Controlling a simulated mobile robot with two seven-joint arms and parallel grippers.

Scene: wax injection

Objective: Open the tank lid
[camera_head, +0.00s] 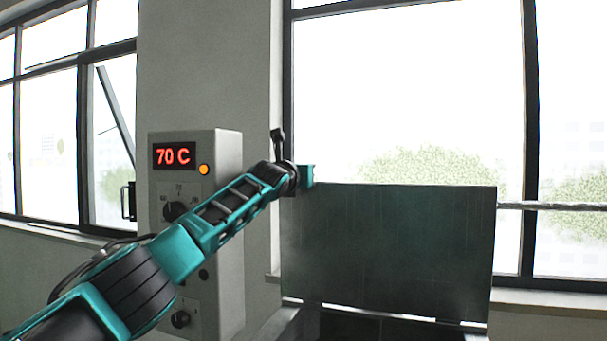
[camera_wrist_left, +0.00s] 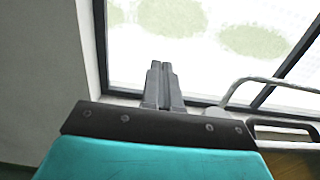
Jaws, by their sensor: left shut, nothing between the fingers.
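The tank lid (camera_head: 390,245) is a dark grey panel standing nearly upright in the head view, with its lower edge above the dark tank (camera_head: 345,326). My left arm reaches in from the left to the lid's upper left corner. The teal body of my left gripper shows at that corner; its fingers are hidden there, and I cannot tell whether they touch the lid. In the left wrist view my left gripper (camera_wrist_left: 160,66) has its two grey fingers together with nothing between them. My right gripper is in neither view.
A grey control box (camera_head: 222,240) with a red "70 C" display, an orange light and knobs stands behind my left arm. A metal bar (camera_head: 550,206) extends right of the lid. A curved metal rail (camera_wrist_left: 270,82) is right of the fingers. Windows are behind.

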